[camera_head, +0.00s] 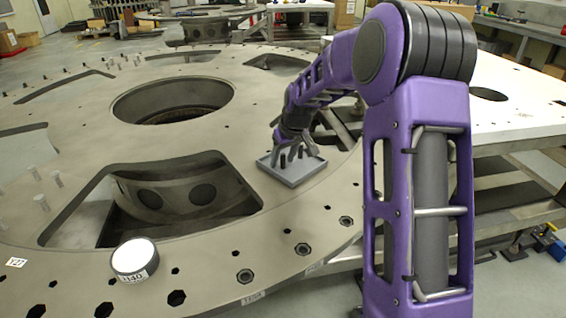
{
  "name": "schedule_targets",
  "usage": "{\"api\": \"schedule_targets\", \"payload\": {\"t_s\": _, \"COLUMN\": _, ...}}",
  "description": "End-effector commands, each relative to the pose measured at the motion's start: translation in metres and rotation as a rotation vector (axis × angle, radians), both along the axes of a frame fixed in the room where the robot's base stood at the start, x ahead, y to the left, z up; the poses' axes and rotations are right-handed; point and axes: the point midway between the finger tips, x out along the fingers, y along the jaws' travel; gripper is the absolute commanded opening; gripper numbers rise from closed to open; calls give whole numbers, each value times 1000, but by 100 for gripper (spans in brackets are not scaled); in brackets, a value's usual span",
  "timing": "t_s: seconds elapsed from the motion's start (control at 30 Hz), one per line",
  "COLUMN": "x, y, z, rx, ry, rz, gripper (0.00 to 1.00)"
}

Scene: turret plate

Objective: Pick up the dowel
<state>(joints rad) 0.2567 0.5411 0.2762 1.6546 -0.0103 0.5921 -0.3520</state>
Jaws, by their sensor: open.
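My gripper (296,152) is at the end of my purple arm, pointing down over a small grey tray (292,181) on the large metal plate. Its grey fingers are spread apart. A small dark upright peg (283,161), which may be the dowel, stands in the tray close to the fingers. Other short upright shapes there overlap the fingers, and I cannot tell pegs from fingers. I cannot tell whether the fingers touch anything. Several pale pins, such as this pale pin (57,179), stand on the plate at the far left.
The turret plate (215,245) has a large round hole, curved slots and small bolt holes. A white-topped round can (135,259) sits near its front edge. A pale table (520,100) is behind my arm at right. Plate surface around the tray is mostly clear.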

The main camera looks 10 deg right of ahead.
Motion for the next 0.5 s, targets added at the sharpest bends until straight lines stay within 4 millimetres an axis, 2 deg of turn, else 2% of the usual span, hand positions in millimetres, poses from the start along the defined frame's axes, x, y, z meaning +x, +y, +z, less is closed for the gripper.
{"api": "schedule_targets", "payload": {"t_s": 0.07, "x": 0, "y": 0, "z": 0, "rx": 0, "ry": 0, "rz": 0, "gripper": 50}}
{"api": "schedule_targets", "payload": {"t_s": 0.33, "x": 0, "y": 0, "z": 0, "rx": 0, "ry": 1, "rz": 0, "gripper": 2}}
{"api": "schedule_targets", "payload": {"t_s": 0.5, "x": 0, "y": 0, "z": 1, "rx": 0, "ry": 1, "rz": 0, "gripper": 0}}
